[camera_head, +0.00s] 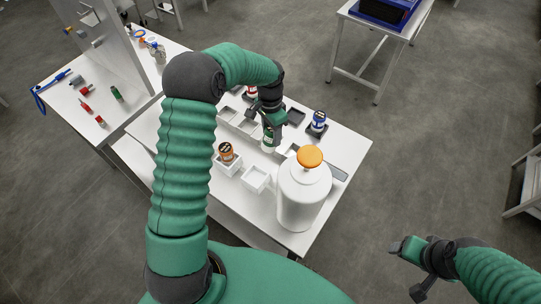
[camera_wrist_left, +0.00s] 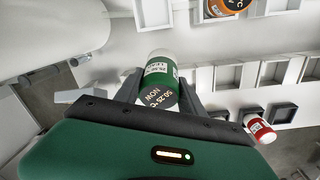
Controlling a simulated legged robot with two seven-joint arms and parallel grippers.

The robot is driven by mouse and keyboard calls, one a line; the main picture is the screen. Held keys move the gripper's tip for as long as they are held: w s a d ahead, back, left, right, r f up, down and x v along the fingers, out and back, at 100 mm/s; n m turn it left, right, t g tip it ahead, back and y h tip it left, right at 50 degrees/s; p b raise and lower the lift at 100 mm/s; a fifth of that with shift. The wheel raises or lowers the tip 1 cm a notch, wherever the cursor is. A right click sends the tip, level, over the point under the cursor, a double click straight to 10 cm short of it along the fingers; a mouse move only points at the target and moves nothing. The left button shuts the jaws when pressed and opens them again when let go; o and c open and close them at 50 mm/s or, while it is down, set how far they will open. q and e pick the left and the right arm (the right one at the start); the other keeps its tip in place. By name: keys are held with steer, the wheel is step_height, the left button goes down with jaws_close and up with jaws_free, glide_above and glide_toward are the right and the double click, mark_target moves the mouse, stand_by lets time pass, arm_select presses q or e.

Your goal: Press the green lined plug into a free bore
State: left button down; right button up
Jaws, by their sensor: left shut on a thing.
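The green plug (camera_head: 268,142), with a white lid and white label, is in my left gripper (camera_head: 271,127). In the left wrist view the fingers (camera_wrist_left: 156,88) are shut around the plug (camera_wrist_left: 160,72), its dark printed end facing the camera. It is held over the white table near the row of square holders; its clearance is unclear. An empty white square holder (camera_head: 256,179) stands in front, and more empty ones (camera_wrist_left: 228,76) show in the left wrist view. My right gripper (camera_head: 408,262) is off the table at lower right; its finger gap is unclear.
An orange plug (camera_head: 227,152) sits in a white holder. A blue plug (camera_head: 318,121) and a red plug (camera_wrist_left: 260,129) stand at black trays. A black tray (camera_head: 297,116) is empty. A white tank with an orange cap (camera_head: 310,156) stands close by on the right.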

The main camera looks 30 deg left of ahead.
arm_select(q)
steer(key=w+a+n+t+b, duration=0.4)
steer(key=w+n, duration=0.1)
steer(key=w, duration=0.1)
steer(key=shift+y, duration=0.3)
step_height(320, 180, down, 8)
steer(key=shift+d+f+p, duration=0.1)
steer(key=shift+p, duration=0.7)
steer(key=shift+f, duration=0.3)
steer(key=shift+a, duration=0.2)
arm_select(e)
steer(key=f, duration=0.5)
steer(key=shift+a+f, duration=0.1)
steer(key=shift+a, duration=0.25)
arm_select(q)
steer(key=c, duration=0.7)
jaws_free()
steer(key=shift+d, duration=0.1)
arm_select(e)
steer(key=shift+d, duration=0.1)
